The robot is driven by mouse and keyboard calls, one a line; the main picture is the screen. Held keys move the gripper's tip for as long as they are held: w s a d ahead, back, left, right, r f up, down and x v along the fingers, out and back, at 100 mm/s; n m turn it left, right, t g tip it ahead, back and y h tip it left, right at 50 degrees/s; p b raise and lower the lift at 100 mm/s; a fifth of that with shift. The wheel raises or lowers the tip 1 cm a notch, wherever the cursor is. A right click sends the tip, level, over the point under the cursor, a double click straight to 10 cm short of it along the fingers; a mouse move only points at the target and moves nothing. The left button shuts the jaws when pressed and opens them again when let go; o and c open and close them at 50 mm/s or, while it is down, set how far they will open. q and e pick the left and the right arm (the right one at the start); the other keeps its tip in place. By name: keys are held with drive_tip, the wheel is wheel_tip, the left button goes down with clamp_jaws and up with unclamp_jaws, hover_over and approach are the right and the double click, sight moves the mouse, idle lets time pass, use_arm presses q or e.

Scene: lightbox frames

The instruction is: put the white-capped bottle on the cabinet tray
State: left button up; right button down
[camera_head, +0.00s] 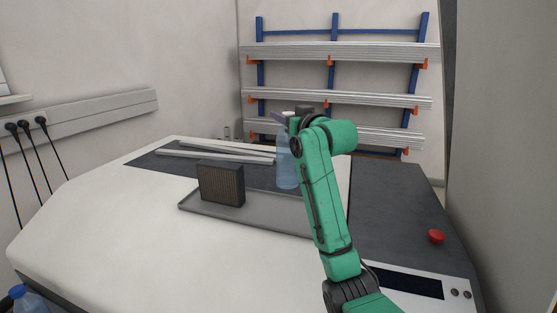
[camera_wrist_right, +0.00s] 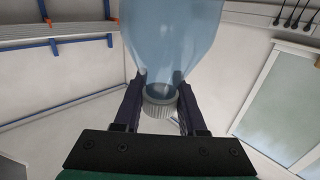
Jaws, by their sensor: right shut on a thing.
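The white-capped bottle (camera_head: 287,170) is clear blue and upright near the back edge of the grey cabinet tray (camera_head: 250,223). I cannot tell whether its base touches anything. My right gripper (camera_head: 283,118) is shut on the bottle's neck, just under the cap, and is partly hidden by my green arm. In the right wrist view the bottle (camera_wrist_right: 172,35) and its ribbed whitish cap (camera_wrist_right: 160,103) sit between the two dark fingers (camera_wrist_right: 158,88). The right part of the tray is hidden behind my arm. My left gripper is out of view.
A dark ribbed box (camera_head: 221,184) stands on the tray's left part. Grey metal bars (camera_head: 220,156) lie behind it. A red button (camera_head: 436,236) sits on the right of the cabinet. A blue-capped bottle (camera_head: 28,301) stands at the lower left corner. The white top at left is clear.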

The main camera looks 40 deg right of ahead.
sight(284, 151)
wheel_tip(284, 151, down, 10)
drive_tip(key=shift+s+f+p, duration=0.1)
drive_tip(key=shift+p, duration=0.45)
drive_tip(key=shift+d, duration=0.1)
drive_tip(key=shift+f, duration=0.1)
drive_tip(key=shift+f, duration=0.15)
drive_tip(key=shift+c, duration=2.4)
unclamp_jaws()
drive_tip(key=shift+r, duration=0.2)
drive_tip(key=s+a+b, duration=0.1)
drive_tip(key=s+a, duration=0.1)
drive_tip(key=s, duration=0.9)
drive_tip(key=shift+s+a, duration=0.2)
drive_tip(key=shift+s, duration=0.2)
